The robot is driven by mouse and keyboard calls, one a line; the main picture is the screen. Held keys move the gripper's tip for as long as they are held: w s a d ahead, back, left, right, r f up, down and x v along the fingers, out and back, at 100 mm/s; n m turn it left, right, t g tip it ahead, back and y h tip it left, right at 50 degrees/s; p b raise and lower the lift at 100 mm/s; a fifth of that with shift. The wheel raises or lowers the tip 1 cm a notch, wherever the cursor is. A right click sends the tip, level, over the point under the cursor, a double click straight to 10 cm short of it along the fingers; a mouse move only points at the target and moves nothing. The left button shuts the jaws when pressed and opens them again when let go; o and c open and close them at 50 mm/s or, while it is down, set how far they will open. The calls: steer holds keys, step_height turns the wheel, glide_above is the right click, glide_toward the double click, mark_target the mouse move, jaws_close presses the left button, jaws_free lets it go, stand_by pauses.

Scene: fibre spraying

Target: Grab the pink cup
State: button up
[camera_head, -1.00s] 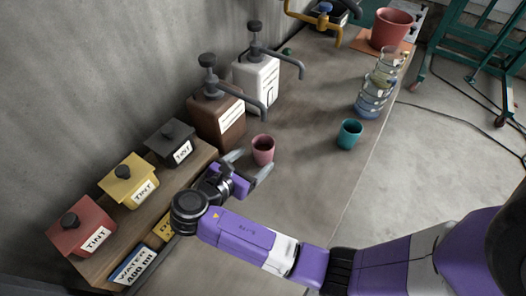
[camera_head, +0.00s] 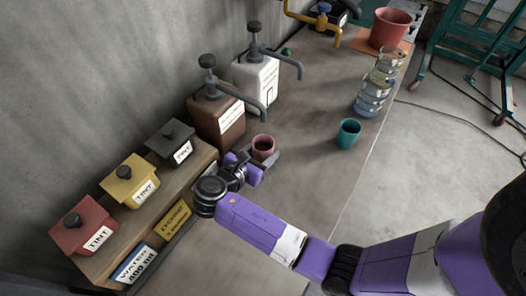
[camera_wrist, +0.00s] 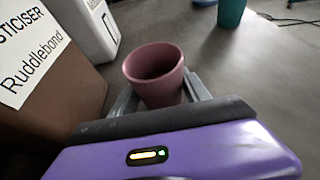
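The pink cup (camera_head: 263,146) stands upright on the table, its lower part hidden by my gripper in the head view. My gripper (camera_head: 256,157) is low over the table with its fingers on both sides of the cup. In the wrist view, the pink cup (camera_wrist: 155,77) is between the two grey fingers of my gripper (camera_wrist: 160,96). The fingers look spread, with a small gap at the cup's left side; contact on the right is hard to tell. The cup's base is hidden behind the gripper body.
A brown dispenser bottle (camera_head: 217,120) stands close on the left, with a white one (camera_head: 257,78) behind it. A teal cup (camera_head: 348,134) and stacked clear cups (camera_head: 371,92) are to the right. Tint containers (camera_head: 131,180) sit on a wooden shelf at left. The table's right half is mostly clear.

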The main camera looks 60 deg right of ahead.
steer(key=c, duration=1)
steer(key=shift+r, duration=0.1)
